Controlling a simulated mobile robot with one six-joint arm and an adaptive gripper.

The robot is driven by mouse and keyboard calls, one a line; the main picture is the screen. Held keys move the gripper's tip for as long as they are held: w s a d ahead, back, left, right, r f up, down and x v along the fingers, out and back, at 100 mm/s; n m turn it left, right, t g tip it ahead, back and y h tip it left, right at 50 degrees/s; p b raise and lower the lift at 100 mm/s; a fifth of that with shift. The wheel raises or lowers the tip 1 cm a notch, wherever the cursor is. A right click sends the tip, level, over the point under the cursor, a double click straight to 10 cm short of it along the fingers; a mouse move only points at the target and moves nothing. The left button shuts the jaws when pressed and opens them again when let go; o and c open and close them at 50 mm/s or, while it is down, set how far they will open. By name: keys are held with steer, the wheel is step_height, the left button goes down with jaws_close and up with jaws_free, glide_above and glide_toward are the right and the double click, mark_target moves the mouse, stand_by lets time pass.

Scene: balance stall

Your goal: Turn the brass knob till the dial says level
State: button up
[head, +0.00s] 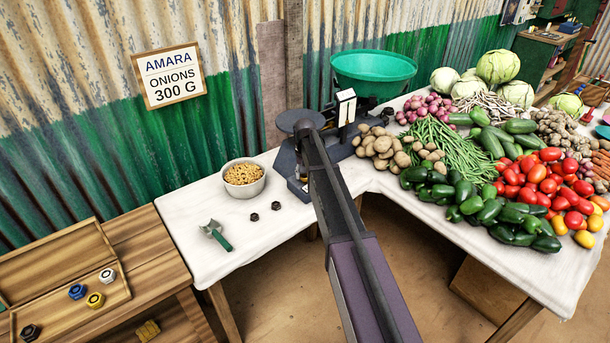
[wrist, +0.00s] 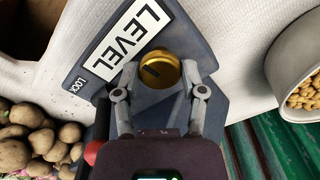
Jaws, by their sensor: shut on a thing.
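The brass knob (wrist: 158,72) sits on the dark base of the balance (wrist: 208,115), beside a white plate marked LEVEL (wrist: 128,35); LOCK is printed lower on the base. A dark line shows on the knob's top. My gripper (wrist: 160,66) is shut on the knob, with one finger on each side. In the head view, my arm covers much of the balance (head: 286,162). A small white-faced upright part (head: 345,107), perhaps the dial, stands at its back; its reading is too small to tell. The balance carries a grey pan and a green bowl (head: 372,72).
A bowl of grain (head: 243,178), two dark nuts and a green-handled scoop (head: 217,235) stand left of the balance. Potatoes (head: 385,147) and other vegetables crowd the right. A wall sign (head: 168,77) reads AMARA ONIONS 300 G. The white cloth's front left is mostly bare.

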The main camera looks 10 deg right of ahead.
mark_target(305, 175)
steer(key=shift+s, duration=0.15)
steer(key=o, duration=1.2)
steer(key=shift+f, duration=0.1)
steer(key=shift+c, duration=0.2)
steer(key=shift+n, duration=0.4)
steer(key=n, duration=0.2)
steer(key=shift+n, duration=0.4)
steer(key=n, duration=0.5)
steer(key=shift+w, duration=0.2)
step_height(305, 175, up, 14)
steer(key=p, duration=1.4)
steer(key=s+f+m+b, duration=0.3)
steer(key=s+m, duration=0.2)
steer(key=s, duration=2.5)
steer(key=shift+m, duration=0.4)
